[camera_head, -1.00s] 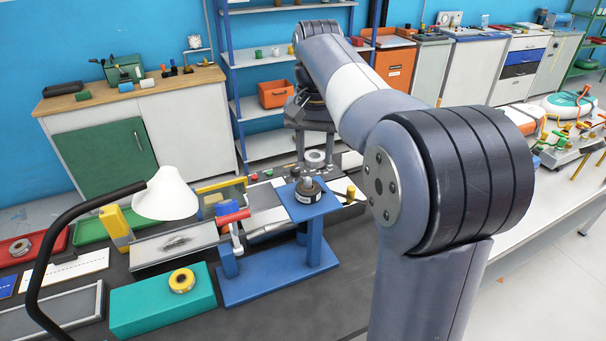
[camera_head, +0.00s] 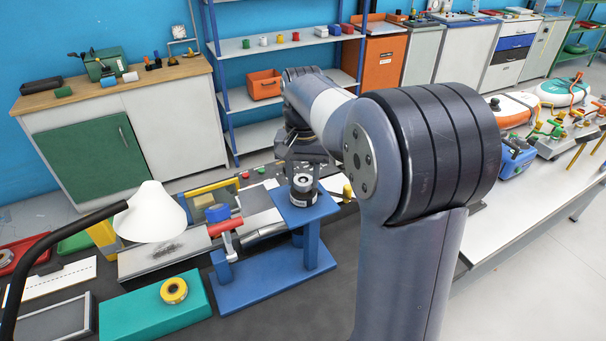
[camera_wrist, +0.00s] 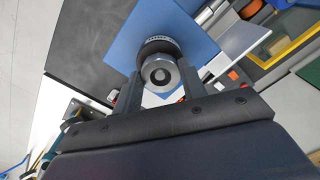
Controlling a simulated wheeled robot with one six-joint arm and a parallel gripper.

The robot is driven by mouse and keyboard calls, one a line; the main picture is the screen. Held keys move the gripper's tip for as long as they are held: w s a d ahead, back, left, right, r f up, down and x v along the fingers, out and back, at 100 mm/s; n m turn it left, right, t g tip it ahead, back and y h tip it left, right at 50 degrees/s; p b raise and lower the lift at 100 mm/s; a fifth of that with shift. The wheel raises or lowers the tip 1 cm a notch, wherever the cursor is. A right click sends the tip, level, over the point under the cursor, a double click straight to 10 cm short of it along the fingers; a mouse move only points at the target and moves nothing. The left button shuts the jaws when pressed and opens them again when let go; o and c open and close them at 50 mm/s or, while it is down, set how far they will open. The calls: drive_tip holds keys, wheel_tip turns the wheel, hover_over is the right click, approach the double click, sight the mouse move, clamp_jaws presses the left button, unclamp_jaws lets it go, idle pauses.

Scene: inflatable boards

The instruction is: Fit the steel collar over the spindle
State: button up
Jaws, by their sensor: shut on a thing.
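The steel collar (camera_wrist: 160,72) is a bright ring with a dark round centre, held between the two fingers of my gripper (camera_wrist: 161,84) in the wrist view. In the head view my gripper (camera_head: 304,162) is above the blue stand (camera_head: 322,212). A black round base (camera_head: 302,197) with a pale label stands on that stand; it shows just beyond the collar in the wrist view (camera_wrist: 158,44). The collar looks close over this base, roughly in line with it. The spindle itself is mostly hidden by the collar, so I cannot tell whether the collar is around it.
A teal block (camera_head: 155,308) with a yellow ring (camera_head: 174,290) lies at the front left. A white lamp (camera_head: 152,212) hangs over the bench. The dark bench right of the stand is partly clear.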

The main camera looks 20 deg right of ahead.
drive_tip(key=shift+f, duration=0.2)
drive_tip(key=shift+f, duration=0.4)
drive_tip(key=o, duration=1)
wheel_tip(320, 180, up, 13)
